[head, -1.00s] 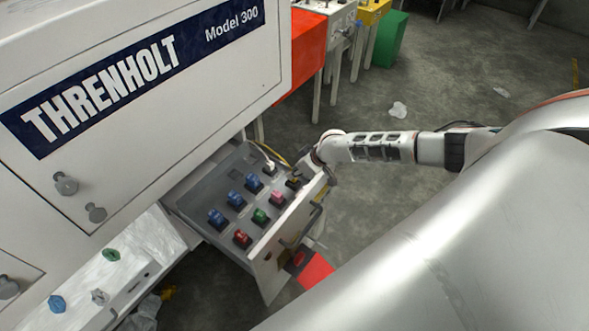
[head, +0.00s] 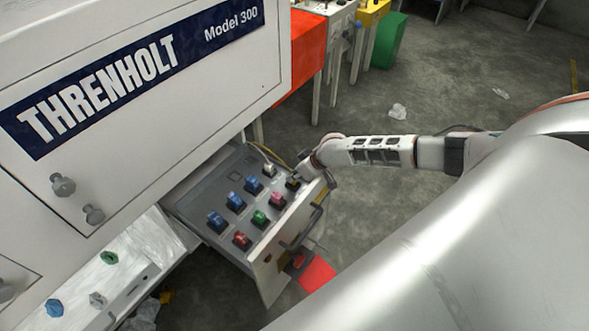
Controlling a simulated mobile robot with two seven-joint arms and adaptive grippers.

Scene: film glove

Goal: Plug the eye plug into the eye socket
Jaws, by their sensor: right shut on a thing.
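The grey socket panel (head: 225,190) sticks out from under the white machine, with several coloured plugs in it: blue, red, green, pink and white. My right gripper (head: 299,181) is at the panel's far right corner, pointing down, seen small and partly hidden by its own wrist. It is shut on what looks like the eye plug (head: 293,184), a small dark, yellowish piece at the panel surface. I cannot read its marking, nor tell whether it is seated in a socket or just above one. My left gripper is not in view.
The white machine (head: 190,110) with a THRENHOLT label fills the left. A handle (head: 296,238) and a red piece (head: 316,272) are at the panel's front. Knobs sit on a white ledge (head: 135,260) at lower left. Open floor (head: 380,215) lies to the right.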

